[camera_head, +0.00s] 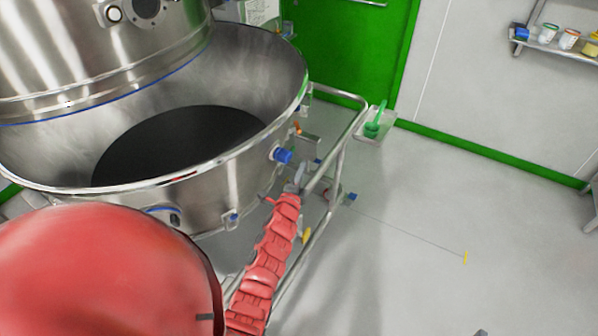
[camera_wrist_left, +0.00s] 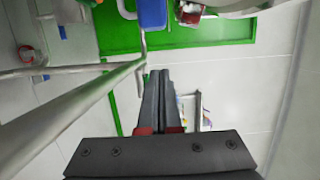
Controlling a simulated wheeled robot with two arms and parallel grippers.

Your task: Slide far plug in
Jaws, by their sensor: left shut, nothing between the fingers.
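A blue plug (camera_head: 284,156) sticks out from the right side of the steel bowl (camera_head: 230,165), below its rim. A second, smaller blue piece (camera_head: 233,217) shows lower on the bowl wall, nearer to me. My left gripper (camera_head: 299,178) is just below and right of the upper plug, beside the bowl, with red arm links behind it. In the left wrist view its fingers (camera_wrist_left: 158,75) are shut together and empty. A large blue piece (camera_wrist_left: 152,14) shows beyond and above the fingertips there, apart from them in the picture. My right gripper is not in view.
A steel tube frame (camera_head: 337,165) runs close along the right of my left gripper. A green-handled item (camera_head: 376,122) sits on a small tray behind it. A shelf with containers (camera_head: 560,42) hangs at the upper right. The grey floor (camera_head: 430,190) at right is mostly clear.

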